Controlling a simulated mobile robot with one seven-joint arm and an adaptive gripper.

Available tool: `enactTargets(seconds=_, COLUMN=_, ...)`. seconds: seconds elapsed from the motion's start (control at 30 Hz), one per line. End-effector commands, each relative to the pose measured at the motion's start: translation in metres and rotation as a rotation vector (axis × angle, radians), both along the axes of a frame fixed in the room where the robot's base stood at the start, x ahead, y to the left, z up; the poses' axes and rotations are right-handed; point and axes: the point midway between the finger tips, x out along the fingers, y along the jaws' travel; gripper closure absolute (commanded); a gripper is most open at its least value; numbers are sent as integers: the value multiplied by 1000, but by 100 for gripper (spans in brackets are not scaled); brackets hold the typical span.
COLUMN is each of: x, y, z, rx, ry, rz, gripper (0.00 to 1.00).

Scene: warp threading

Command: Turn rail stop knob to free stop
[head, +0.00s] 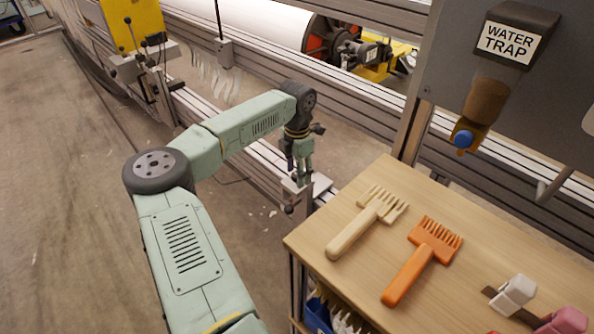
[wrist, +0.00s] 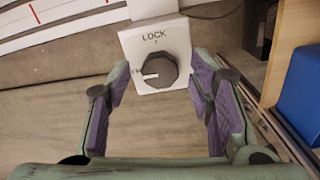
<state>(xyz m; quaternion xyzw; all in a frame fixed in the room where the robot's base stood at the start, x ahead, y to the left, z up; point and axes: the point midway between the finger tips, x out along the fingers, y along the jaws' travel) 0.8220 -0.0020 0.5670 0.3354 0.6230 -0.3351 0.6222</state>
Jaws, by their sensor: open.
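The rail stop knob (wrist: 162,69) is a dark round knob on a white plate (wrist: 135,46) marked "LOCK" above it. A white mark on the knob points left, away from the "LOCK" word and its tick. My gripper (wrist: 160,84) is open, with its purple-padded fingers on the left and right of the knob; a gap shows on each side. In the head view my gripper (head: 301,180) points down over the pale rail stop block (head: 319,187) on the rail.
A wooden table (head: 310,240) with a cream comb (head: 352,226) and an orange comb (head: 410,274) stands close on the right. A blue box (wrist: 301,98) shows at the wrist view's right edge. Metal rails run behind my gripper; open floor lies left.

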Motion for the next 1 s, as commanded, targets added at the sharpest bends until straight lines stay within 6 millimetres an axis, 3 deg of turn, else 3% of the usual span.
enactTargets(seconds=0.23, x=0, y=0, z=1, rx=-1, ry=-1, rz=-1, gripper=52)
enactTargets(seconds=0.37, x=1, y=0, z=13, rx=0, ry=-4, rz=0, gripper=52)
enactTargets(seconds=0.8, x=1, y=0, z=99, rx=1, ry=-3, rz=0, gripper=52)
enactTargets(seconds=1.0, x=0, y=0, z=118, rx=0, ry=-1, rz=0, gripper=52)
